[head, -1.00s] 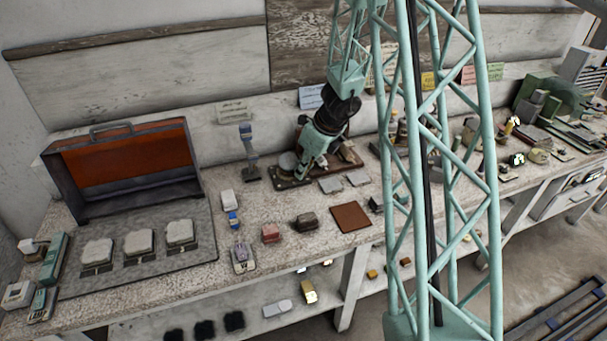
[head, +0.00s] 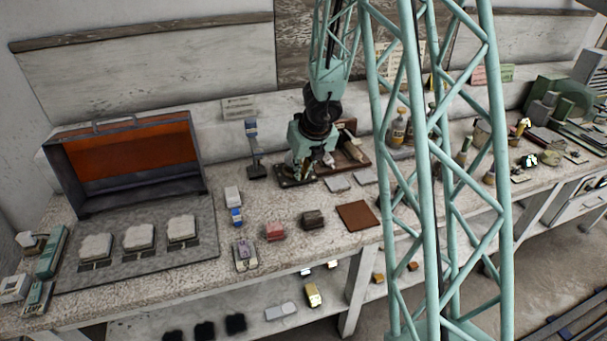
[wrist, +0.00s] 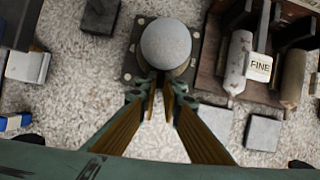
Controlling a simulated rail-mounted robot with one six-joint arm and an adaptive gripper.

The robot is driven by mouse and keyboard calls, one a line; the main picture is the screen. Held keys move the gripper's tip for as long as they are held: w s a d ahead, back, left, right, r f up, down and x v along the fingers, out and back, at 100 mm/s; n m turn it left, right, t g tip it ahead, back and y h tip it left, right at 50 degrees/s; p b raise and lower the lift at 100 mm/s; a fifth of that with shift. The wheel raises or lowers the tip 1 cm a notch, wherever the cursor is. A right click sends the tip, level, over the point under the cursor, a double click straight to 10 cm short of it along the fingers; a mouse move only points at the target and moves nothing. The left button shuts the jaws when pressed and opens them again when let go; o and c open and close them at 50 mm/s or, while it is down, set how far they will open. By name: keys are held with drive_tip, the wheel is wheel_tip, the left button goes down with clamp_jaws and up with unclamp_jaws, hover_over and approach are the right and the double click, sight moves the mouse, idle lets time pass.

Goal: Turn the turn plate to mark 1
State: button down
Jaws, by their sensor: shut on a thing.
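In the head view the base (head: 284,183) stands towards the back of the bench, and my gripper hides the sphere. My gripper (wrist: 159,88) reaches in from above, its fingertips close together at the sphere's near edge, shut on a part of the turn plate. What lies between the tips is mostly hidden. I cannot make out any mark numbers.
Two grey tiles (wrist: 262,132) lie in front. A dark-based stand (head: 256,170) is on the left. The bench in front is speckled and partly clear.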

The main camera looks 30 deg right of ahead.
drive_tip(key=shift+w+a+m, duration=0.1)
drive_tip(key=shift+a+m, duration=0.2)
drive_tip(key=shift+m, duration=0.1)
drive_tip(key=shift+r+h, duration=0.1)
drive_tip(key=shift+h, duration=0.2)
drive_tip(key=c, duration=2.8)
unclamp_jaws()
